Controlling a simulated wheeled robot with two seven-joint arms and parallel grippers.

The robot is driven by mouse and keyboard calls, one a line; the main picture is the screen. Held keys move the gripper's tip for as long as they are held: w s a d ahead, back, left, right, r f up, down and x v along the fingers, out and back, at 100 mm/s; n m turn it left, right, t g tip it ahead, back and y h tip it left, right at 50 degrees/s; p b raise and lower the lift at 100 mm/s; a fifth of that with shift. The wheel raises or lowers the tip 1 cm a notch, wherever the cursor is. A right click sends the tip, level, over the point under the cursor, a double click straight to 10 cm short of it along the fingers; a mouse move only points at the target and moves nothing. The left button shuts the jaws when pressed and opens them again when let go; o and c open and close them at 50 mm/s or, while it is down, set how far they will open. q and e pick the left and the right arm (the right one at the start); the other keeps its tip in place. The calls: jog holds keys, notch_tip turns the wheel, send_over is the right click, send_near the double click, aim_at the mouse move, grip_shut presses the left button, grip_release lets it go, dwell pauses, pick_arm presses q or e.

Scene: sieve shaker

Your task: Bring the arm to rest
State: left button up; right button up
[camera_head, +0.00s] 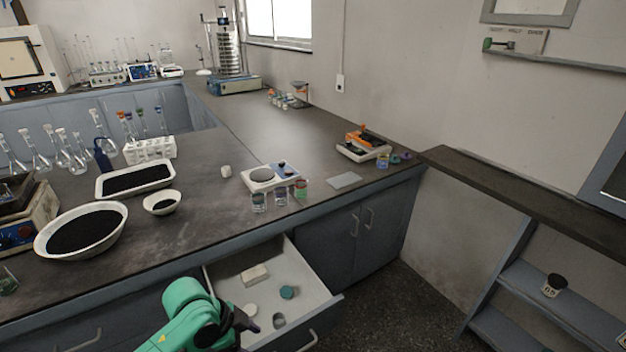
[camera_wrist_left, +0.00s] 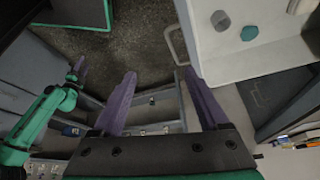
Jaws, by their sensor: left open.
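My left arm (camera_head: 190,312) is green and comes in at the bottom of the head view. Its dark left gripper (camera_head: 246,322) is beside the open drawer, at its lower left. In the left wrist view the purple fingers of the left gripper (camera_wrist_left: 160,76) are wide apart with nothing between them. My other green arm (camera_wrist_left: 40,120) shows at the left of that view. A small purple finger part shows at its end, too small to tell its state.
The open drawer (camera_head: 322,310) holds a white block (camera_head: 255,274), a teal item (camera_head: 287,292) and a grey item (camera_head: 279,321). The bench (camera_head: 205,205) carries a black-filled bowl (camera_head: 120,222), a white balance (camera_head: 262,177) and jars. Open floor (camera_head: 425,295) lies right of the drawer.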

pick_arm(q)
jog(key=s+a+n+t+y, duration=0.2)
jog(key=s+a+n+y, duration=0.2)
jog(key=s+a+n, duration=0.75)
notch_tip(320, 180, down, 29)
jog(key=s+d+n+g+b, duration=0.1)
jog(key=s+b, duration=0.1)
jog(key=b, duration=0.1)
jog(key=s+a+f+g+b, duration=0.1)
jog(key=s+a+f+b, duration=0.1)
jog(key=s+f, duration=1.2)
jog(key=shift+s+a+y, duration=0.2)
jog(key=shift+s+y, duration=0.1)
jog(key=shift+s, duration=0.5)
pick_arm(e)
jog(key=f, duration=0.5)
jog(key=shift+w+f, duration=0.1)
jog(key=shift+w, duration=0.1)
